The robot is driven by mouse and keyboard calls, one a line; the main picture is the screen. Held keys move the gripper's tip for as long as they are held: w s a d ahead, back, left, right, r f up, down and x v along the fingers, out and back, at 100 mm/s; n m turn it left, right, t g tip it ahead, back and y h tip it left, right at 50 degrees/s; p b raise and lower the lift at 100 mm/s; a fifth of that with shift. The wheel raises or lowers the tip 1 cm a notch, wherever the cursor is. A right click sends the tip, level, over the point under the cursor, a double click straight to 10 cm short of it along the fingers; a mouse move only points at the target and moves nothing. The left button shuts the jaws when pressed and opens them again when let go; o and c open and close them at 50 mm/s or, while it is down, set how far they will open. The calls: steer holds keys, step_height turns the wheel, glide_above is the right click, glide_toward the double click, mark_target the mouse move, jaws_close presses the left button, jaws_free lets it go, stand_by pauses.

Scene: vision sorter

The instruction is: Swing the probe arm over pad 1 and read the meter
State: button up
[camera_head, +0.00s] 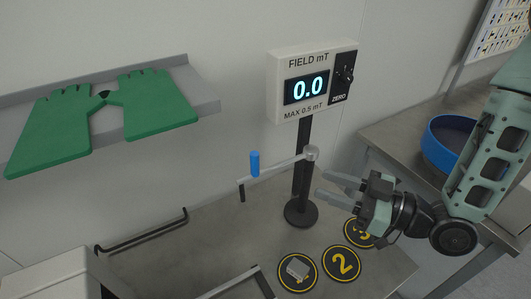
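Green gloves (55,130) lie on a grey wall shelf (205,103) at the left. A blue round tray (436,158) sits on a side bench at the right.

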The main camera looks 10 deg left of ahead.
mark_target(255, 173)
steer(key=b+x, duration=0.4)
steer(key=x, duration=1.3)
steer(key=shift+b, duration=0.3)
jaws_close()
